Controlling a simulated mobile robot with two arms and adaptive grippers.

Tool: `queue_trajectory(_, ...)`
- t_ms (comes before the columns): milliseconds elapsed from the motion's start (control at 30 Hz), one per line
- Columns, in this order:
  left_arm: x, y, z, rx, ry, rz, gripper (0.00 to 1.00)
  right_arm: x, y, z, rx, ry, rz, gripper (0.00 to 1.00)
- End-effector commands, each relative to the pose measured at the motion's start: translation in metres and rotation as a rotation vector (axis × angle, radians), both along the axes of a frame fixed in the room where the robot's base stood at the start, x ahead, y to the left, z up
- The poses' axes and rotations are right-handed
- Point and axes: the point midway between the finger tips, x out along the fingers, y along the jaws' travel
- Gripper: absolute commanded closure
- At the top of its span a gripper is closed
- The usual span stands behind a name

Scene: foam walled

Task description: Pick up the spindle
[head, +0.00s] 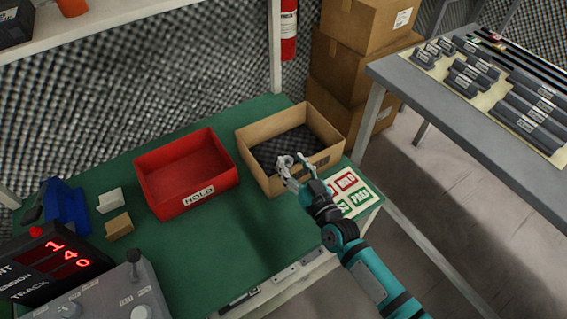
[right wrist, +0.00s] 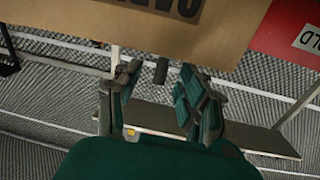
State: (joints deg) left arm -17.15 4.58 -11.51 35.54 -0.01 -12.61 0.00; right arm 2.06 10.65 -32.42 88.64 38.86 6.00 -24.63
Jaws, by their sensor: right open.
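I cannot make out a spindle for certain in either view. A small dark cylindrical thing (right wrist: 161,70) shows between my fingers in the right wrist view, just past the edge of the cardboard box; I cannot tell what it is. My right gripper (head: 293,169) is open, at the near side of the open cardboard box (head: 255,176) on the green bench. The box has dark foam inside, and my gripper hides part of its front. In the right wrist view the gripper (right wrist: 156,88) has its fingers spread. My left gripper is not in view.
A red HOLD bin (head: 157,193) stands left of the box. Red and green printed cards (head: 346,183) lie right of my gripper. A blue fixture (head: 68,206), small blocks and a control panel (head: 115,300) are at left. Labelled grey parts (head: 470,80) lie on the right table.

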Motion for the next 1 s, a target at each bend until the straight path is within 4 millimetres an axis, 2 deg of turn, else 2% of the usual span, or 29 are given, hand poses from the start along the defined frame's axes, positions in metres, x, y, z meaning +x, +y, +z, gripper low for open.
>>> queue_trajectory(67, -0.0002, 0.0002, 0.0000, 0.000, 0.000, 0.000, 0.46, -0.0003, -0.0001, 0.0000, 0.000, 0.000, 0.000, 0.61)
queue_trajectory(367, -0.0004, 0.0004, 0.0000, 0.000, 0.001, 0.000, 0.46, -0.0006, -0.0002, 0.0000, 0.000, 0.000, 0.000, 1.00)
queue_trajectory(867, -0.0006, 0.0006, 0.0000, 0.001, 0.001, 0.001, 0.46, -0.0004, -0.0003, 0.0009, 0.001, -0.002, 0.000, 1.00)
queue_trajectory(1000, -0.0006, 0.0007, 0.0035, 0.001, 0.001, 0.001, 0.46, -0.0007, 0.0006, 0.0098, 0.004, -0.003, 0.001, 1.00)
